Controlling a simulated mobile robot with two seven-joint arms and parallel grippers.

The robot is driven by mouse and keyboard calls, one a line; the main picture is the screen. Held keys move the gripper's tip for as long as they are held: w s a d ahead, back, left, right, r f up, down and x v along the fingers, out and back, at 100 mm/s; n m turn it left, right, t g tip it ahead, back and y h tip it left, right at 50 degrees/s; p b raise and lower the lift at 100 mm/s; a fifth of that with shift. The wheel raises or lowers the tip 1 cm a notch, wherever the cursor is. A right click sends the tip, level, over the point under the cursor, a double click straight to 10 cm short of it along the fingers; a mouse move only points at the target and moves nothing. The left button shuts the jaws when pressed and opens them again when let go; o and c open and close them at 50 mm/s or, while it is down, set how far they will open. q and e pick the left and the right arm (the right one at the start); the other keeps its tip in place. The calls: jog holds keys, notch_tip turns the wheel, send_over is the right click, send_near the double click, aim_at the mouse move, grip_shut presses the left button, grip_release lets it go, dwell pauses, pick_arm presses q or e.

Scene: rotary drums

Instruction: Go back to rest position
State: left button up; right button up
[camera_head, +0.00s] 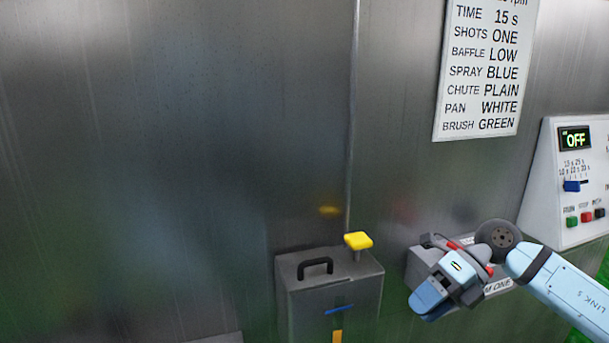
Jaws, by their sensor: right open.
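My right gripper (446,277) is at the lower right, at the end of my light blue arm that comes in from the right edge. It is open, and I see nothing held in it. It is in front of a grey box (418,258) with a partly hidden label, and covers much of that box. I cannot tell whether they touch. My left gripper is not in view.
A grey box (300,298) with a black handle (315,267) and a yellow knob (358,240) stands left of my gripper. A white control panel (548,190) reading OFF is at the right. A printed sign (485,70) hangs on the metal wall (180,150). The left side looks clear.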

jog(key=s+a+f+m+t+y+p, duration=0.15)
jog(key=s+a+m+y, duration=0.25)
jog(key=a+y, duration=0.5)
jog(key=s+d+f+m+t+h+p, duration=0.2)
jog(key=f+m+t+h, duration=0.45)
jog(key=m, duration=0.75)
jog(key=s+d+f+m+t+h+p, duration=0.15)
jog(key=f+m+t+h, duration=0.25)
jog(key=f+m+t, duration=0.65)
jog(key=s+d+f+m+g+h, duration=0.1)
jog(key=s+f+m+g+h, duration=0.1)
jog(key=s+f+m, duration=0.3)
jog(key=s+d+f+m+g+h, duration=0.2)
jog(key=s+f+m, duration=0.3)
jog(key=s, duration=0.3)
jog(key=shift+s+d+f+g+h+p, duration=0.3)
jog(key=shift+f+g+h+p, duration=0.15)
jog(key=shift+f+g+h, duration=0.15)
